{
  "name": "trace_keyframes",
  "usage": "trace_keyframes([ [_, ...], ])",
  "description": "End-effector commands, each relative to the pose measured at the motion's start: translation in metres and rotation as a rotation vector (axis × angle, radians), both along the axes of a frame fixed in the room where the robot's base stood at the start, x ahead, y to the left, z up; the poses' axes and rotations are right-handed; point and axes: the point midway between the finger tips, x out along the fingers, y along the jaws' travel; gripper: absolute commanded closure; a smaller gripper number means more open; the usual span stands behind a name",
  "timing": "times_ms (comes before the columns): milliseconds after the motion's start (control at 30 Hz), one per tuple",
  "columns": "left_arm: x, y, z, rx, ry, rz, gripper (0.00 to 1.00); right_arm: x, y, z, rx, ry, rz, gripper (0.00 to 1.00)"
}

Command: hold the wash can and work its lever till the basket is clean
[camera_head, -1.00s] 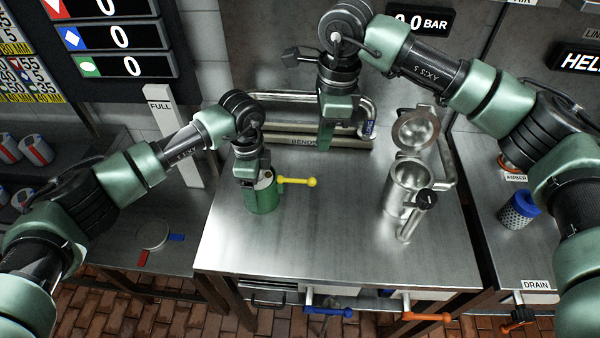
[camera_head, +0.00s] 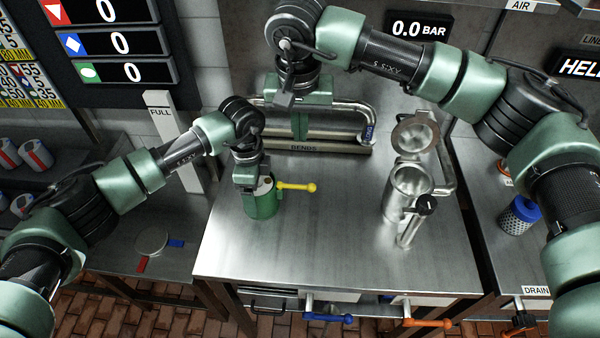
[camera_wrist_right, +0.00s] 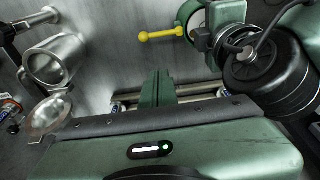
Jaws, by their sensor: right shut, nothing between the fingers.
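The green wash can (camera_head: 263,203) stands upright on the steel bench, its yellow ball-ended lever (camera_head: 297,186) sticking out to the right. My left gripper (camera_head: 247,183) is at the can's upper left side and looks shut on it; its fingertips are partly hidden. My right gripper (camera_head: 300,124) is up and behind the can, in front of the bench's back pipe, shut and empty, apart from the lever. The right wrist view shows its closed fingers (camera_wrist_right: 158,87), with the lever (camera_wrist_right: 160,35) beyond them. A perforated basket with a blue top (camera_head: 519,215) stands on the right-hand bench.
An open metal pot (camera_head: 408,187) with its lid raised and a black knob stands on the bench's right side. A bent pipe (camera_head: 365,120) runs along the back. The steel bench top (camera_head: 310,240) in front of the can is clear.

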Motion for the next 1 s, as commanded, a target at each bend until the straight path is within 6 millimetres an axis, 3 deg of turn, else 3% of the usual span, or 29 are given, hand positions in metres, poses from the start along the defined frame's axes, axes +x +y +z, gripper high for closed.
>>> trace_keyframes([
  [167, 0.0, 0.0, 0.001, -0.001, -0.002, 0.0, 0.81, 0.0, 0.0, -0.001, 0.001, 0.001, -0.002, 1.0],
  [333, 0.0, 0.0, 0.001, -0.001, -0.002, 0.0, 0.81, 0.002, 0.0, -0.015, 0.001, 0.003, -0.003, 1.0],
  [767, 0.001, 0.0, 0.001, -0.001, -0.002, 0.0, 0.81, 0.018, -0.002, -0.101, 0.001, 0.005, -0.004, 1.0],
  [1000, 0.0, 0.0, 0.001, -0.001, -0.002, 0.0, 0.81, 0.001, 0.0, -0.126, 0.002, 0.002, -0.002, 1.0],
])
